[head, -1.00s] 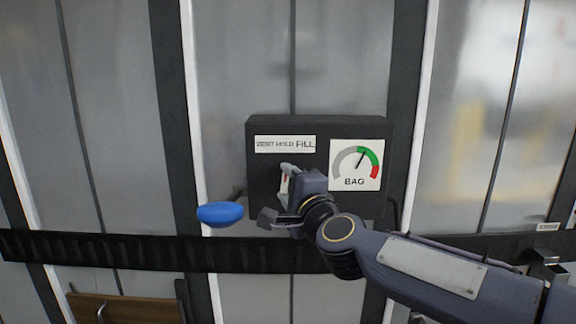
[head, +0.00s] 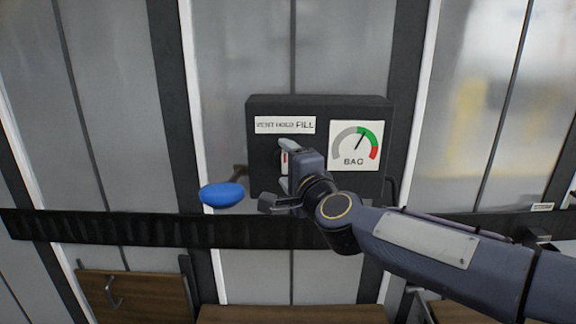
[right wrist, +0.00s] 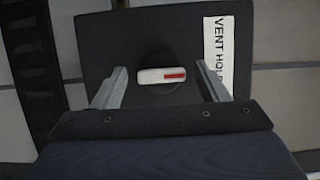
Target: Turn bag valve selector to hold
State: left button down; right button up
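The black bag valve box (head: 262,107) is on the dock door, with a white VENT HOLD FILL label (head: 285,125) on it. The selector handle (right wrist: 162,75), white with a red mark near one end, sits on a dark round knob. In the right wrist view its red end points right, towards the label, which means up on the box. My right gripper (right wrist: 162,84) is open, one finger on each side of the handle, with visible gaps. In the head view my right gripper (head: 277,176) partly hides the selector (head: 284,158). My left gripper is out of view.
A BAG gauge (head: 354,146) sits right of the label, its needle in the green. A blue knob (head: 222,195) sticks out at the box's lower left, close to my right gripper. A black ribbed rail (head: 110,229) crosses the door below. Wooden panels (head: 140,296) show at the bottom.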

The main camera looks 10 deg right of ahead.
jog(key=shift+s, duration=0.1)
jog(key=s+d, duration=0.1)
jog(key=s, duration=0.6)
jog(key=shift+s+d, duration=0.25)
jog(key=shift+d, duration=0.05)
jog(key=s+d+f+n+g, duration=0.3)
jog(key=s+f+n+g, duration=0.3)
jog(key=s+f, duration=0.6)
jog(key=s+d+f+n+g, duration=0.4)
jog(key=s+f+n+g, duration=0.2)
jog(key=s+f, duration=0.6)
jog(key=shift+s+d+f+n, duration=0.15)
jog(key=shift+s+f+n, duration=0.2)
jog(key=shift+f+n, duration=0.65)
